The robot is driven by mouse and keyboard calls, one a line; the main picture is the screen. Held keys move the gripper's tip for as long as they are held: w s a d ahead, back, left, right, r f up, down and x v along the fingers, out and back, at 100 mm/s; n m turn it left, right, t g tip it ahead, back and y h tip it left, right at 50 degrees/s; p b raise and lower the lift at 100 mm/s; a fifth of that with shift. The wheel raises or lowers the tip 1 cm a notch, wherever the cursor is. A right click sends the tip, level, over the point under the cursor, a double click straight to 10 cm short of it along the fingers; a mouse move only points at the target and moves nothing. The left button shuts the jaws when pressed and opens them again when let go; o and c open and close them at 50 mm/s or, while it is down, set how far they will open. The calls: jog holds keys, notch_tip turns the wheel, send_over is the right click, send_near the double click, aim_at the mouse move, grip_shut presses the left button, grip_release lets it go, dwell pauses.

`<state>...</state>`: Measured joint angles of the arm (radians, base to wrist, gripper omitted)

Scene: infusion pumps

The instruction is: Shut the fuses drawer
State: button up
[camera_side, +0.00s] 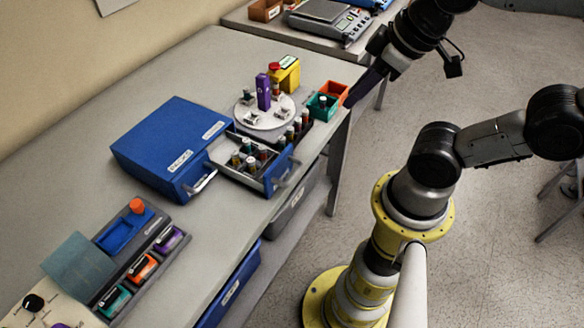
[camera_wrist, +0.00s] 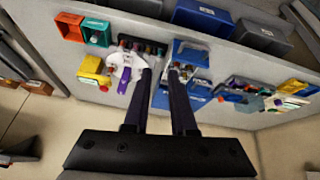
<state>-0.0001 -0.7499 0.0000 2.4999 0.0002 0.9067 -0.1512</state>
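A blue drawer cabinet (camera_side: 165,140) stands on the bench in the side view. One drawer is pulled out at its right, with a blue front (camera_side: 281,172), a bar handle and several small bottles or cylinders inside. The closed front (camera_side: 180,178) beside it has a white label and a handle. I cannot read the labels surely enough to tell which says fuses. In the wrist view the open drawer's front (camera_wrist: 190,52) lies beyond my right finger, which partly covers the drawer. My gripper (camera_wrist: 159,70) is open and empty, above the bench; it also shows in the side view (camera_side: 355,98).
A round white tray (camera_side: 247,118) with a purple item stands behind the open drawer, near a yellow box (camera_side: 288,75). Green (camera_side: 322,106) and orange bins sit at the bench corner. A dark rack of bottles is beside the drawer. Pump modules (camera_side: 140,265) stand at the left.

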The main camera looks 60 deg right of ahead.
jog(key=shift+s+n, duration=0.1)
jog(key=shift+n, duration=0.9)
jog(key=shift+c, duration=1.1)
jog(key=shift+r+n, duration=0.15)
jog(key=shift+n, duration=0.95)
grip_shut()
jog(key=w+a+f+n+g, duration=0.3)
jog(key=a+n+g, duration=0.15)
jog(key=n, duration=1.05)
jog(key=w+a+f+n+g, duration=0.2)
jog(key=a+f+n+g, duration=0.25)
jog(key=n, duration=1.05)
notch_tip(320, 180, down, 8)
jog(key=w, duration=0.1)
jog(key=shift+d+f, duration=0.15)
jog(key=shift+f, duration=0.1)
